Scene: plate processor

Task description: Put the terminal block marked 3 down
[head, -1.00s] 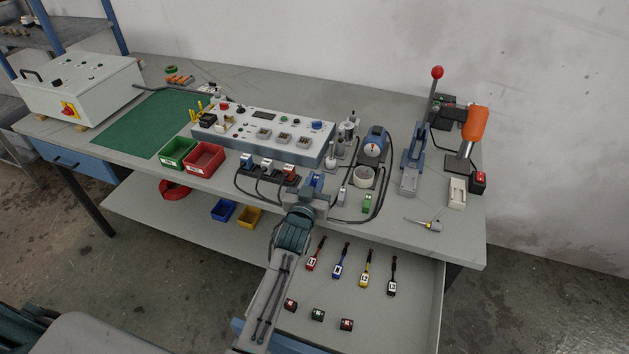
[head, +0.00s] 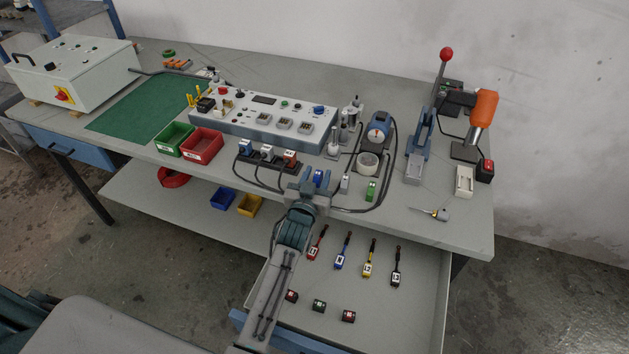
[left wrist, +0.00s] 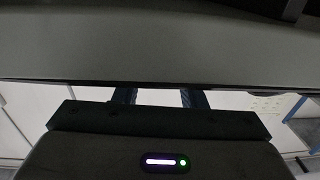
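A small blue block with a light mark (head: 319,177) is upright at the front edge of the table top. Its number is too small to read. A grey block (head: 345,184) and a green block (head: 371,191) stand in a row to its right. My left gripper (head: 314,180) is at the blue block, its fingers apart on either side of it. In the left wrist view the two fingers (left wrist: 158,97) are also apart, with only a bright gap seen between them. The wrist housing hides much of that view. My right gripper is not in view.
Cables and a black socket strip (head: 267,157) lie left of the gripper. An open drawer (head: 380,315) with tagged tools and small blocks is below. Bare table lies around the screwdriver (head: 432,213).

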